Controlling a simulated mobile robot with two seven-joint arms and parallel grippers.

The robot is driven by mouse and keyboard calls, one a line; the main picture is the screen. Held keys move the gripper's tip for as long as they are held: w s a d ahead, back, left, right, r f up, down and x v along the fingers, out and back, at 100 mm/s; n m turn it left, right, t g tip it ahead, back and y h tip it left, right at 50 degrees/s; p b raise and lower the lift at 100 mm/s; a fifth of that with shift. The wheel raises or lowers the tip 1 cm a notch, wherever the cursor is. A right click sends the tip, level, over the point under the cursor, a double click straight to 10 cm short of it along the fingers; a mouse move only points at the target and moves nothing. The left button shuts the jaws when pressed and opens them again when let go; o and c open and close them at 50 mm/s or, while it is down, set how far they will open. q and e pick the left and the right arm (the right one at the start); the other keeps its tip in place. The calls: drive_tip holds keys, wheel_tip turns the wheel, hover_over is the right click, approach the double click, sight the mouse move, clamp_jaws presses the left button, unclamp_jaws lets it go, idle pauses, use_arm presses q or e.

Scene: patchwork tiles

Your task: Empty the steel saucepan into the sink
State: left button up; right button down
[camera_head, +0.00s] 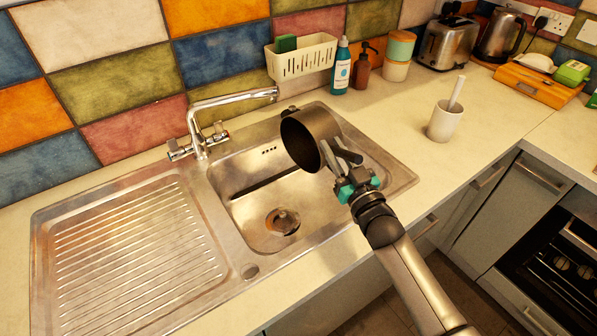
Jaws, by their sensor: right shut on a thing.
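The steel saucepan (321,126) is held over the right side of the sink basin (246,176). It is tilted well onto its side, with its dark open mouth facing left and down towards the basin. No liquid shows coming out, and its inside is too dark to read. My right gripper (347,172) is shut at the saucepan's near side, where its handle is mostly hidden by the fingers. The sink's drain (282,221) is in view below and left of the saucepan. My left gripper is not in view.
A chrome tap (215,122) stands behind the basin, left of the saucepan. The ribbed drainboard (133,245) is bare. A white cup with a utensil (445,120) stands right on the worktop. Bottles (341,68), a toaster (447,41) and a kettle (502,36) line the back.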

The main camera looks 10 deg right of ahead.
drive_tip(key=shift+w+d+r+m, duration=0.3)
drive_tip(key=shift+d+m, duration=0.1)
drive_tip(key=shift+d, duration=0.05)
drive_tip(key=w+d+f+m+g+b, duration=0.2)
drive_tip(key=w+d+f+m+b, duration=0.2)
drive_tip(key=d+m, duration=0.25)
drive_tip(key=w+d+f+m+g+b, duration=0.25)
drive_tip(key=d+f+m+b, duration=0.25)
drive_tip(key=d, duration=0.3)
drive_tip(key=w+d+r+m+g+y, duration=0.1)
drive_tip(key=w+d+r+m, duration=0.1)
drive_tip(key=d, duration=0.4)
drive_tip(key=shift+w+r+m+y, duration=0.25)
drive_tip(key=shift+w+m+y, duration=0.05)
drive_tip(key=shift+w+m, duration=0.6)
idle(0.6)
drive_tip(key=shift+s, duration=0.1)
idle(0.6)
